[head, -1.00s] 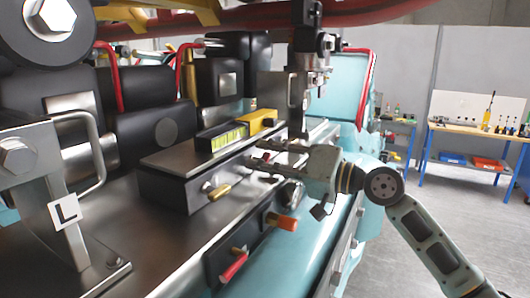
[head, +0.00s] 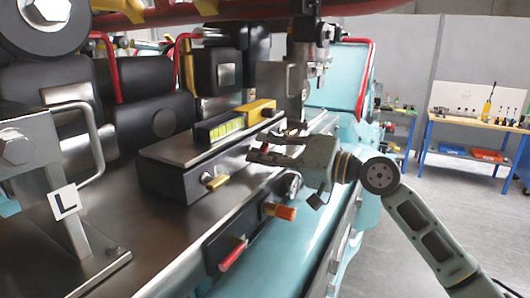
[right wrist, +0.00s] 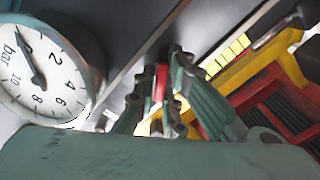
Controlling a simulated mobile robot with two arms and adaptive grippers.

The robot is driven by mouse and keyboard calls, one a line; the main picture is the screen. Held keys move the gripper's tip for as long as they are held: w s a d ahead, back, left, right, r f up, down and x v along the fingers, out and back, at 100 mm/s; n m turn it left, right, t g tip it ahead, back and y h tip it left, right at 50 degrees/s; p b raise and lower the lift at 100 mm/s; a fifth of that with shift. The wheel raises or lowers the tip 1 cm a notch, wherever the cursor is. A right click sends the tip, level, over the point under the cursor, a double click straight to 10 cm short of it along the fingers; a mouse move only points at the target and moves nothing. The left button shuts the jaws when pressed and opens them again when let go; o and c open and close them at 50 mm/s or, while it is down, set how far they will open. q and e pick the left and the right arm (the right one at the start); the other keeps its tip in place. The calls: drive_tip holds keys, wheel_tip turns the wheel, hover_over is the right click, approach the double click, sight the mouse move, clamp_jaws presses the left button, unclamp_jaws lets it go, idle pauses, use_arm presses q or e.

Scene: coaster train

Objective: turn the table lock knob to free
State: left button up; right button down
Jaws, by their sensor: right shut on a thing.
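My right gripper (head: 268,150) reaches in from the right over the edge of the steel table. In the right wrist view its two fingers (right wrist: 156,95) are shut on a small red part, which I take to be the table lock knob (right wrist: 161,80). The fingers hide most of the knob, so its turned position cannot be read. In the head view the hand and fingers cover it almost wholly. My left gripper is not in view.
A yellow-ended block with green strips (head: 222,132) lies just left of the gripper. A pressure gauge (right wrist: 38,72) is close by the hand. Below are a brass knob (head: 216,182), an orange handle (head: 280,211) and a red handle (head: 233,255). Open floor lies right.

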drive_tip(key=shift+f+n+b, duration=0.2)
drive_tip(key=shift+n+b, duration=1.4)
drive_tip(key=shift+b, duration=0.5)
drive_tip(key=shift+r+n+b, duration=0.15)
drive_tip(key=shift+n+b, duration=1.3)
drive_tip(key=shift+n, duration=0.35)
drive_tip(key=c, duration=1.8)
unclamp_jaws()
drive_tip(key=shift+s+r, duration=0.1)
drive_tip(key=shift+c, duration=0.2)
drive_tip(key=shift+d, duration=0.1)
drive_tip(key=v, duration=1.2)
